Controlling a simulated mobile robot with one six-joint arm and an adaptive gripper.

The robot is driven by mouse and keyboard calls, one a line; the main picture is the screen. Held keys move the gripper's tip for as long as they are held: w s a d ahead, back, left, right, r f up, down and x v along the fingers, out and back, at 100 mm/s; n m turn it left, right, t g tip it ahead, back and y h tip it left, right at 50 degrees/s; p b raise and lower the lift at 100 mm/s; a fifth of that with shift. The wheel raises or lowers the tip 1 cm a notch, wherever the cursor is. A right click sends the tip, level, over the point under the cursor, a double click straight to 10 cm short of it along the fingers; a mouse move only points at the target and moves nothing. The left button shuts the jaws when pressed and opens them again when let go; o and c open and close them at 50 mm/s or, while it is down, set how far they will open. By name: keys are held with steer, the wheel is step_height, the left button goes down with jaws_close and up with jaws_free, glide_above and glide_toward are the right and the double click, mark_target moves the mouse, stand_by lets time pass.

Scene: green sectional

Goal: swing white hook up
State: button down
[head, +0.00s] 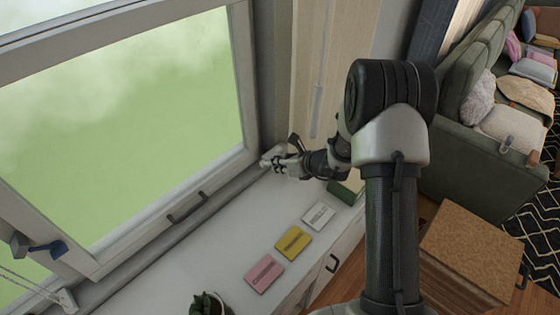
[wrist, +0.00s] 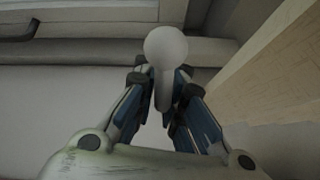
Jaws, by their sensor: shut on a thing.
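The white hook (wrist: 165,48) shows in the wrist view as a pale round knob on a short stem. My gripper (wrist: 165,92) is shut on its stem, with one finger on each side and the knob beyond the fingertips. In the head view my gripper (head: 281,163) is at the far end of the white sill, by the lower right corner of the window frame. The hook's pale end (head: 267,158) shows just left of the fingers there. How the hook joins the frame or wall is hidden.
The window frame (head: 247,75) stands left of my gripper, a cream panel (head: 303,70) just behind it. On the sill lie pink (head: 264,273), yellow (head: 293,242), white (head: 318,216) and green (head: 341,192) items. A potted plant (head: 208,304) stands at the near end. A blue lever (head: 48,248) is at far left.

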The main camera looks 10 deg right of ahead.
steer(key=shift+w+d+r, duration=0.1)
stand_by(0.3)
steer(key=c, duration=1.7)
jaws_free()
steer(key=shift+d, duration=0.1)
steer(key=shift+o, duration=0.2)
steer(key=v, duration=1.2)
